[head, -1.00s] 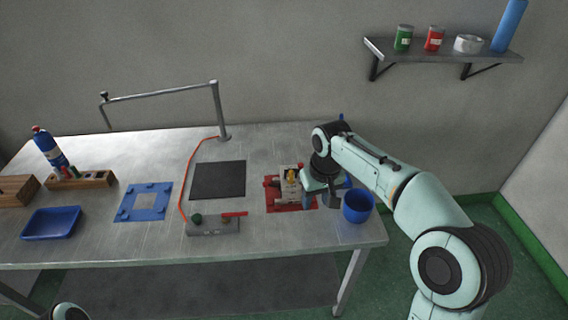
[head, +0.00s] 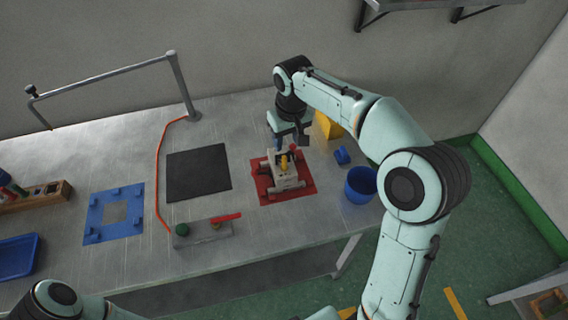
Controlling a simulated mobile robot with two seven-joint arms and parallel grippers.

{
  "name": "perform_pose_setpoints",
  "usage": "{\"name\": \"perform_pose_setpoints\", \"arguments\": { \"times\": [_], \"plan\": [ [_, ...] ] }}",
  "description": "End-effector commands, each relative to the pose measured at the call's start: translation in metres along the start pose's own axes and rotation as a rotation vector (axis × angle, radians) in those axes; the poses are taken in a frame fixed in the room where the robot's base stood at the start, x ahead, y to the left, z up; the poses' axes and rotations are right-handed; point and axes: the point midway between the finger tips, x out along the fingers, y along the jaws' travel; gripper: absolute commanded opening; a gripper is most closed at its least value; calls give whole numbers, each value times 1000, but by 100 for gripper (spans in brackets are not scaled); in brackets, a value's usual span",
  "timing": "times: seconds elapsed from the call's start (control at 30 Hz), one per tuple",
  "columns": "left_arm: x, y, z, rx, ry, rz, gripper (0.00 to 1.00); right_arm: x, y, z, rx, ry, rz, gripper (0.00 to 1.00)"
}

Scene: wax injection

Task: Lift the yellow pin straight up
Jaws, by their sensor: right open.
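The yellow pin (head: 284,163) stands upright in the pale block-shaped mould (head: 291,179) on the red plate (head: 266,188). My right gripper (head: 289,143) is open, pointing down just behind and above the pin. The pin appears apart from its fingers, but the exact gap is hard to tell. Part of my left arm shows at the lower left; its gripper is outside the view.
A blue cup (head: 361,185), a small blue piece (head: 342,155) and a yellow block (head: 327,125) lie right of the red plate. A dark mat (head: 198,173), blue frame (head: 96,222) and grey fixture with red lever (head: 203,233) lie left.

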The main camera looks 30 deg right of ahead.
Motion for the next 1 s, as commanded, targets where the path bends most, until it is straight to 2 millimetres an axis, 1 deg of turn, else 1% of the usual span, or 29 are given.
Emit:
{"name": "perform_pose_setpoints", "arguments": {
  "times": [0.03, 0.1, 0.27, 0.5, 0.6, 0.7, 0.87, 0.97, 1.0],
  "plan": [
    [2, -1, 1, 0, -1, 0, 43, 9, 0, 0, 0, -3, 1, 46],
    [2, -1, 1, -1, -1, -1, 43, 15, 0, 0, 0, -2, 1, 46],
    [3, -2, 1, 0, -1, -1, 43, 24, 0, 0, 0, -1, 0, 46],
    [6, -3, 3, -1, -3, -1, 43, 59, -1, 2, 0, -2, 1, 46],
    [6, -3, 3, -1, -4, -1, 43, 68, -2, 2, 0, -1, 0, 46],
    [6, -3, 3, -1, -4, -1, 43, 72, -2, 2, -1, 0, 0, 46],
    [6, -3, 3, -1, -4, -1, 43, 71, -2, 1, 0, 1, 0, 46],
    [6, -3, 3, -1, -4, -1, 43, 71, -2, 1, 0, 1, 0, 17],
    [6, -3, 3, -1, -4, -1, 43, 71, -2, 1, 0, 1, 0, 4]
  ]
}}
